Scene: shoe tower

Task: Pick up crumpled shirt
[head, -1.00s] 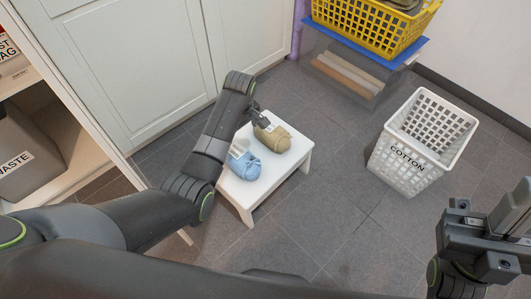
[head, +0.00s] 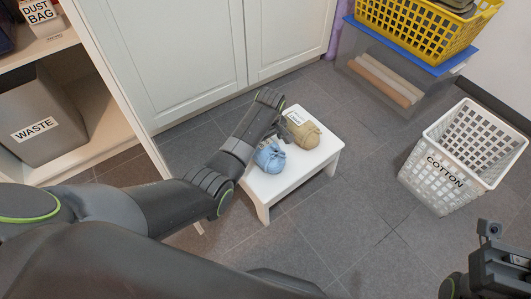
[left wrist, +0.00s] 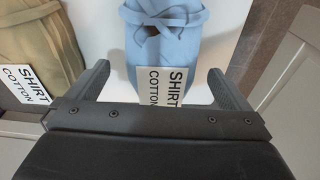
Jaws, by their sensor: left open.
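Two bundled shirts sit on a small white stool (head: 318,162): a blue one (head: 270,157) and a tan one (head: 305,136). Each is tied with a band. In the left wrist view the blue shirt (left wrist: 163,38) lies ahead, its white "SHIRT COTTON" tag (left wrist: 161,86) between my spread fingers. The tan shirt (left wrist: 38,38) with its own tag is left of them. My left gripper (left wrist: 160,72) is open and empty; in the head view my wrist partly hides it beside the shirts. My right gripper (head: 500,258) is cut off at the lower right.
A white "COTTON" basket (head: 445,170) stands on the floor at right. A yellow basket (head: 425,30) sits on a blue-topped container behind. A grey "WASTE" bin (head: 45,125) is in the shelf at left. White cabinet doors (head: 175,60) stand close behind the stool.

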